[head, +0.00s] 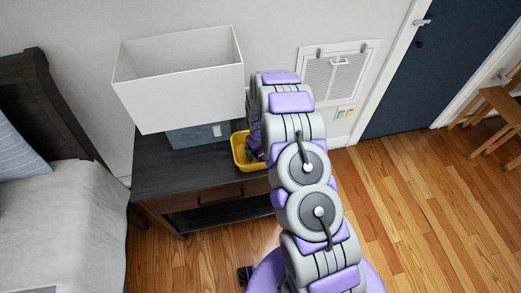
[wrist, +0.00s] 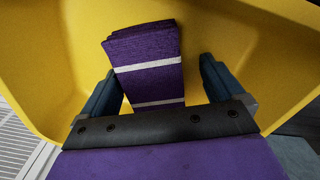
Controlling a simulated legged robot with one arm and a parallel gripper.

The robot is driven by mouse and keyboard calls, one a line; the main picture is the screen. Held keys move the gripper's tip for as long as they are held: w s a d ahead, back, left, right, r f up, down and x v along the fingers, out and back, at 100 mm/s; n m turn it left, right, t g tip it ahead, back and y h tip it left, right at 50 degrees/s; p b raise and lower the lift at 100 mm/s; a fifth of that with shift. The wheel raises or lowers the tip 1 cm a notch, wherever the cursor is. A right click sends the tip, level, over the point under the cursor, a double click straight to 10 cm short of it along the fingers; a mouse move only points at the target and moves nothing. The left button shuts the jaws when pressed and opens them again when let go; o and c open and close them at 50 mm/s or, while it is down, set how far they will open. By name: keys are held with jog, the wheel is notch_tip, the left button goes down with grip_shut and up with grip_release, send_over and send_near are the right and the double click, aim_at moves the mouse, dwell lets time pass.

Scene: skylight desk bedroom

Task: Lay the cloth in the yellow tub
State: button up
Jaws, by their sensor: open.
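The yellow tub (head: 240,152) stands on the dark nightstand near its right end, partly hidden by my arm. In the wrist view the tub (wrist: 40,60) fills most of the picture. A folded purple cloth (wrist: 146,48) with white stripes shows within the tub's outline; whether it touches the tub's floor is hard to tell. My gripper (wrist: 158,67) is open above the tub, one dark finger on each side of the cloth, with gaps visible beside it. The cloth cannot be made out in the head view.
A lamp with a large white shade (head: 185,80) and blue-grey base (head: 195,136) stands on the nightstand (head: 155,178), left of the tub. A bed (head: 60,225) is at the left. Wooden floor (head: 420,210) is clear at the right, before a dark blue door (head: 425,75).

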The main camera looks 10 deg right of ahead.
notch_tip(320, 180, up, 12)
jog(key=p, duration=0.3)
notch_tip(320, 180, up, 11)
send_over(260, 150)
jog(key=s, duration=0.5)
jog(key=s+r+m, duration=0.2)
jog(key=s+r, duration=0.7)
jog(key=s, duration=0.1)
jog(key=s+r+m+g, duration=0.1)
jog(key=s+r, duration=0.3)
jog(key=s, duration=0.9)
jog(key=s+r+m, duration=0.1)
jog(key=s+r, duration=0.4)
jog(key=s, duration=0.9)
jog(key=shift+d+m+g, duration=0.25)
jog(key=shift+m+g, duration=0.05)
jog(key=shift+g, duration=0.1)
